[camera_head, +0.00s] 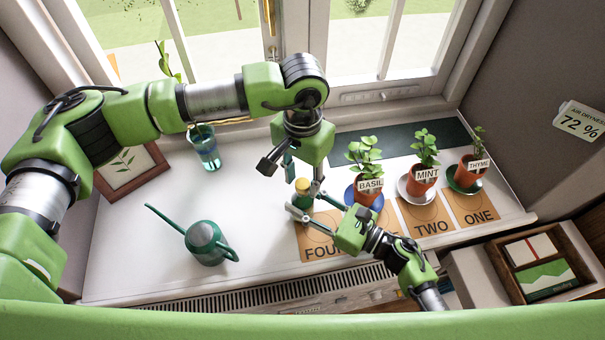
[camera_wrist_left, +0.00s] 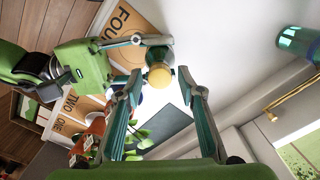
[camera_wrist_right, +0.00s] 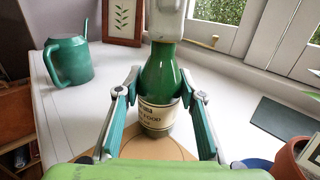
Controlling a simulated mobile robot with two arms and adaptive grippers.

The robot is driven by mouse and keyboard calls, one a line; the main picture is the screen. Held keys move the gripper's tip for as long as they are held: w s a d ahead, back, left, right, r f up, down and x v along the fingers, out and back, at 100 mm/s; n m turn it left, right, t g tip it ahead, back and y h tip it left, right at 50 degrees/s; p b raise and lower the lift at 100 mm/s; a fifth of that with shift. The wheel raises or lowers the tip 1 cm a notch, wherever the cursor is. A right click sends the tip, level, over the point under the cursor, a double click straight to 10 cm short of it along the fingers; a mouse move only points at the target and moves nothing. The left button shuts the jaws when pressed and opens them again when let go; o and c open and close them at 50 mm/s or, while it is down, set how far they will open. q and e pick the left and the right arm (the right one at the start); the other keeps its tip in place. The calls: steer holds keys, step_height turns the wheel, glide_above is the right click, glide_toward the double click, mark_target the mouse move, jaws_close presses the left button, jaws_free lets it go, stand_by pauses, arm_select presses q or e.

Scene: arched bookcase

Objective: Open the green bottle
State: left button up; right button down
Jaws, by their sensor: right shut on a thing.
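The green bottle (camera_head: 301,201) with its yellow cap (camera_wrist_left: 160,75) stands upright at the corner of the mat marked FOUR. In the right wrist view a grey-white finger part hides the cap.
Potted basil (camera_head: 369,184), mint (camera_head: 421,180) and thyme (camera_head: 472,168) stand to the right on saucers. A green watering can (camera_head: 206,242) is at the left front. A blue-green glass (camera_head: 206,150) and a picture frame (camera_head: 131,170) stand behind it.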

arm_select(q)
jaws_close()
steer(key=n, duration=1.3)
steer(key=shift+n, duration=0.4)
steer(key=n, duration=0.7)
steer(key=shift+r, duration=0.1)
steer(key=n, duration=0.8)
steer(key=shift+n, duration=0.3)
steer(key=n, duration=2.4)
steer(key=shift+r+n, duration=0.1)
steer(key=shift+n, duration=0.3)
steer(key=shift+r, duration=0.2)
steer(key=shift+r, duration=0.9)
